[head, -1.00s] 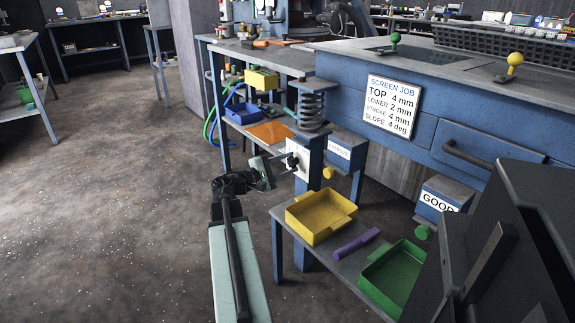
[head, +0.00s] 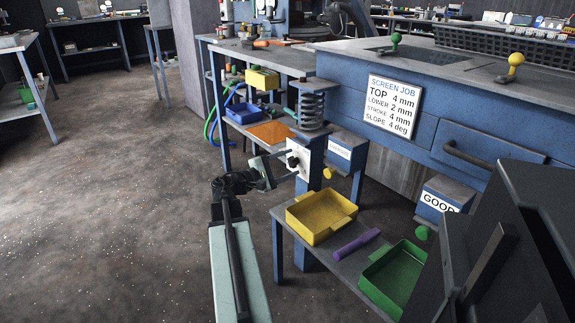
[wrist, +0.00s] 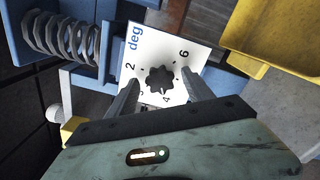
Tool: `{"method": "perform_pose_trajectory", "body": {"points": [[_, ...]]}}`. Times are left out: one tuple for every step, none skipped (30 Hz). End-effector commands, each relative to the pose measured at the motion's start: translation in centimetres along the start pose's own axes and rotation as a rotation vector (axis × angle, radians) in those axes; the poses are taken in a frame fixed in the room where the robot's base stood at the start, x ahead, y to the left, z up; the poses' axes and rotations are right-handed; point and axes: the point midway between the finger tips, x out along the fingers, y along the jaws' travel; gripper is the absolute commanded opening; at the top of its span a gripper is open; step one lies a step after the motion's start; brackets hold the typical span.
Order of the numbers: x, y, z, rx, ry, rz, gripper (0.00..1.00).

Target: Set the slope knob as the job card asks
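In the head view the dial plate (head: 305,157) is on a blue post below a coil spring. My gripper (wrist: 160,96) is open, one finger on each side of the knob in the wrist view, with visible gaps. In the head view my gripper (head: 282,169) is just left of the plate. The job card (head: 393,106) reads top 4 mm, lower 2 mm, stroke 4 mm, slope 4 deg.
A yellow tray (head: 318,232), a purple cylinder (head: 356,243) and a green tray (head: 375,281) are on the low shelf right of my arm. The coil spring (head: 312,106) stands above the dial. Open floor lies to the left.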

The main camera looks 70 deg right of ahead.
Motion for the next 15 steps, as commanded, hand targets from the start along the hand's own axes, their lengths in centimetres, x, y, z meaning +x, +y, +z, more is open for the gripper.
{"method": "perform_pose_trajectory", "body": {"points": [[-0.3,0.0,0.0,0.0,0.0,0.0,0.6],[-0.6,0.0,0.0,0.0,0.001,0.0,0.6],[-1.1,0.0,0.0,0.0,0.002,0.001,0.6],[-1.6,0.0,0.0,0.0,0.003,0.002,0.6],[-2.2,0.0,0.0,0.0,0.003,0.002,0.6],[-3.1,0.0,0.0,0.0,0.003,0.002,0.6],[-3.8,0.0,0.0,0.0,0.004,0.002,0.6],[-4.3,0.0,0.0,0.0,0.003,0.002,0.6],[-5.2,0.0,0.0,0.0,0.004,0.002,0.6],[-5.7,0.0,0.0,0.0,0.004,0.002,0.6],[-6.1,0.0,-0.1,0.0,0.003,0.002,0.6],[-6.7,0.0,-0.1,0.0,0.003,0.002,0.6],[-7.1,0.0,-0.1,0.0,0.003,0.002,0.6],[-7.3,0.0,-0.1,0.0,0.003,0.002,0.6],[-7.6,0.0,-0.1,0.0,0.002,0.001,0.6]]}}
